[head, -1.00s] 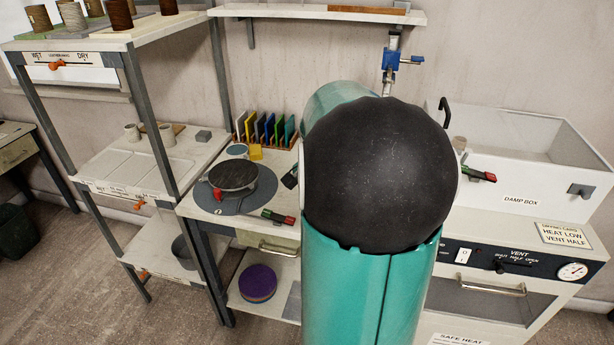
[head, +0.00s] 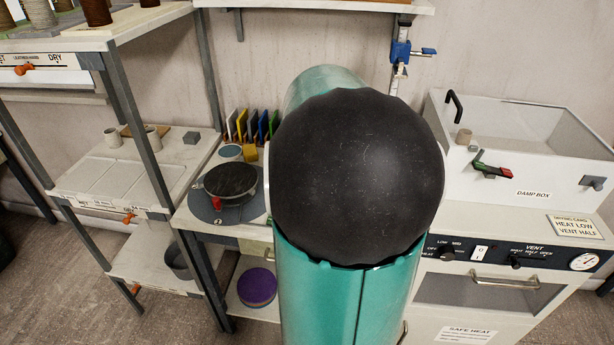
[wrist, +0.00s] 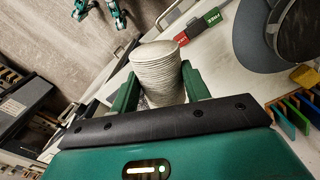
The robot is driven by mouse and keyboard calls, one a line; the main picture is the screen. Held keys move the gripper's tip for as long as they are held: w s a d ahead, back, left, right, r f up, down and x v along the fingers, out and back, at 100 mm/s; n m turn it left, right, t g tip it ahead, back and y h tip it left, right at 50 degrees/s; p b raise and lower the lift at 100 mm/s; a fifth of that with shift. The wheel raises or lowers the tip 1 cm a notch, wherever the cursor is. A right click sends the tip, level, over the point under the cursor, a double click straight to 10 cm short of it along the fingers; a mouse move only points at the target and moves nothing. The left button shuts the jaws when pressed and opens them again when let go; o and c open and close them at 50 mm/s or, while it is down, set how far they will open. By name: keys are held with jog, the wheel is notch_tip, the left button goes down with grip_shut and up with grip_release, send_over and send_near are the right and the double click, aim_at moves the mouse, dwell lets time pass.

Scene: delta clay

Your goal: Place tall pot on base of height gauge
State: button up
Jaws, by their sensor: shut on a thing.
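The tall pot (wrist: 158,72), pale and ribbed, is between the two green fingers of my gripper (wrist: 160,84) in the wrist view. My gripper is shut on it. In the head view my arm hides both the gripper and the pot. The height gauge (head: 400,55) shows at the back wall in the head view as a metal post with a blue clamp. Its base is hidden behind my arm.
A banding wheel (head: 232,180) stands on the bench left of my arm, with a rack of coloured cards (head: 250,125) behind it. The damp box (head: 535,165) and heat cabinet (head: 510,260) are at right. A shelf rack (head: 140,130) stands at left.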

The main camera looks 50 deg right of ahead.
jog(key=shift+w, duration=0.1)
jog(key=shift+d+f, duration=0.15)
jog(key=shift+d, duration=0.2)
jog(key=w+d+f, duration=0.2)
jog(key=d+f, duration=0.1)
jog(key=w+d+f, duration=0.2)
jog(key=w+d, duration=0.1)
jog(key=w+d+f, duration=0.3)
jog(key=shift+d+f, duration=0.2)
jog(key=shift+f, duration=0.1)
jog(key=shift+w+d+f, duration=0.25)
jog(key=shift+f, duration=0.2)
jog(key=shift+w+f, duration=0.1)
jog(key=shift+f, duration=1.45)
jog(key=shift+f, duration=0.15)
jog(key=o, duration=1.1)
